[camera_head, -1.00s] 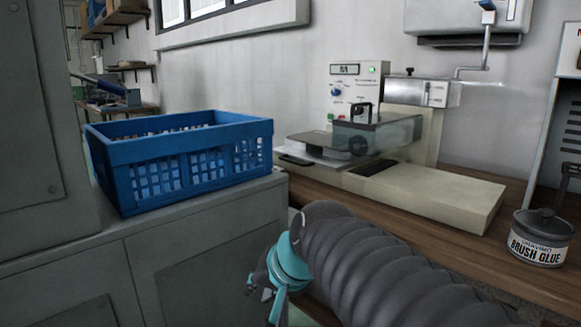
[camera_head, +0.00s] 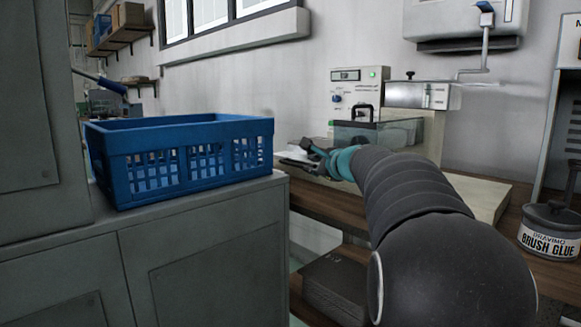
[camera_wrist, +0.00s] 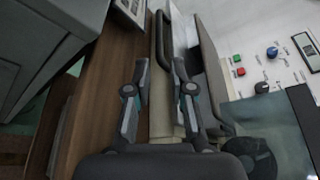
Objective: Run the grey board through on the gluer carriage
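The gluer (camera_head: 385,105) stands on the wooden bench, with its control panel and a clear cover at the front. Its carriage (camera_head: 290,155) is at the machine's left end, partly hidden by my gripper (camera_head: 312,152). In the wrist view my gripper (camera_wrist: 160,80) is open, its two fingers apart. The carriage's dark bar handle (camera_wrist: 161,45) lies just ahead, between and near the fingertips; I cannot tell whether they touch it. A pale flat surface (camera_wrist: 179,35) shows behind the handle. I cannot tell whether it is the grey board or the carriage plate.
A blue crate (camera_head: 190,165) stands on the grey cabinet (camera_head: 200,250) at the left. A brush glue jar (camera_head: 548,240) stands at the bench's right. Bare bench wood (camera_wrist: 105,95) shows left of my fingers in the wrist view.

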